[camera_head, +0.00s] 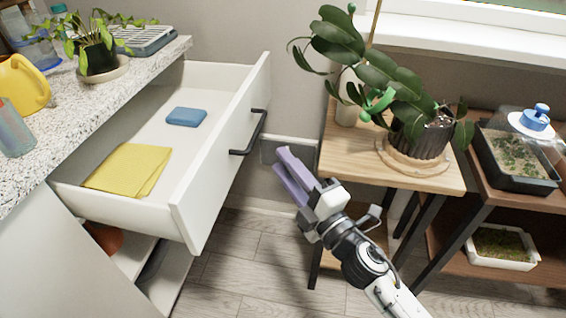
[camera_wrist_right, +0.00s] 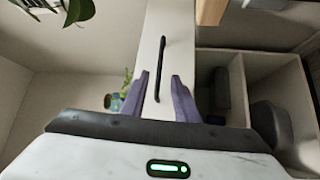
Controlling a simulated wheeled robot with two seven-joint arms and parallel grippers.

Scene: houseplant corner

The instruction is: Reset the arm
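My right gripper (camera_head: 282,160) is held in the gap between the open drawer and the wooden plant stand. Its two purple fingers are apart, and the right wrist view (camera_wrist_right: 160,76) shows nothing held between them. The white drawer (camera_head: 222,150) is pulled out, with its black handle (camera_head: 250,134) to the left of my fingers and apart from them. In the right wrist view, the handle (camera_wrist_right: 160,60) lies beyond the fingertips. My left gripper is not in view.
A yellow cloth (camera_head: 130,169) and a blue folded item (camera_head: 186,117) lie in the drawer. A potted plant (camera_head: 427,138) with overhanging leaves is on the wooden stand (camera_head: 350,155) to the right. A shelf with trays (camera_head: 515,160) is further right. Floor is clear below.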

